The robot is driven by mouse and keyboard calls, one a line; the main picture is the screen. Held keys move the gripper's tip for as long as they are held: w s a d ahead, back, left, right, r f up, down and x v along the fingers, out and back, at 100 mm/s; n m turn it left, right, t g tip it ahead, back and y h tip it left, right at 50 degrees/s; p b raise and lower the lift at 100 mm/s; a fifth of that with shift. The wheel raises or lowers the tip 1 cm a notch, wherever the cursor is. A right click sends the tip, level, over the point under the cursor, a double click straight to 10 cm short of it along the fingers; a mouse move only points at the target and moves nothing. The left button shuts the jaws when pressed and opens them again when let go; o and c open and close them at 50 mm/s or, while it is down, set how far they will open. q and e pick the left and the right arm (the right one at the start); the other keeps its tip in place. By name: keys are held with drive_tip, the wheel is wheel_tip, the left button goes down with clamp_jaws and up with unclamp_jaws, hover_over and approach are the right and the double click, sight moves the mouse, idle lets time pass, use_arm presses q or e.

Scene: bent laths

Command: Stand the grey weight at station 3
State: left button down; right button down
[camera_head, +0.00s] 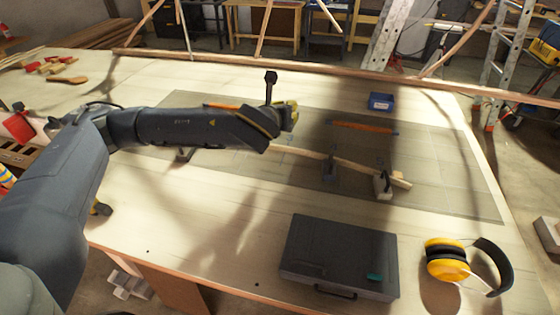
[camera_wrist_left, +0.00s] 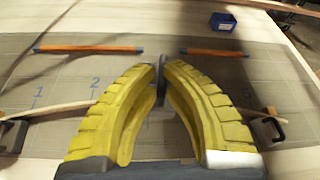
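In the head view a dark grey weight (camera_head: 330,171) with an upright handle stands at the lath (camera_head: 352,163), right of my left gripper (camera_head: 290,116) and nearer the camera. A paler weight with a black handle (camera_head: 383,187) stands at the lath's right end; a weight also shows at the right in the wrist view (camera_wrist_left: 266,130). Another dark weight (camera_wrist_left: 12,136) is near the mark 1. My left gripper's yellow fingertips (camera_wrist_left: 164,66) are close together, with a narrow dark strip between or behind them; whether they hold it is unclear. The station 3 mark is not legible. My right gripper is out of view.
The grey mat (camera_head: 455,180) carries two orange bars, at the left (camera_wrist_left: 88,49) and right (camera_head: 364,127). A blue box (camera_head: 381,101) stands behind. A dark case (camera_head: 335,250) and yellow ear defenders (camera_head: 447,262) lie in front. The mat's right side is clear.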

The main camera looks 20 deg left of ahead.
use_arm(q)
drive_tip(key=shift+s+d+f, duration=0.15)
drive_tip(key=shift+d+f, duration=0.15)
drive_tip(key=shift+d, duration=0.65)
drive_tip(key=shift+r, duration=0.15)
drive_tip(key=shift+n+y, duration=0.5)
drive_tip(key=shift+y, duration=0.2)
drive_tip(key=a+r, duration=0.1)
drive_tip(key=r, duration=0.1)
drive_tip(key=w+a+r, duration=0.1)
drive_tip(key=a+r, duration=0.1)
drive_tip(key=shift+w+a, duration=0.1)
drive_tip(key=shift+a+f, duration=0.2)
wheel_tip(320, 180, down, 19)
drive_tip(key=shift+f, duration=0.2)
drive_tip(key=shift+f, duration=0.1)
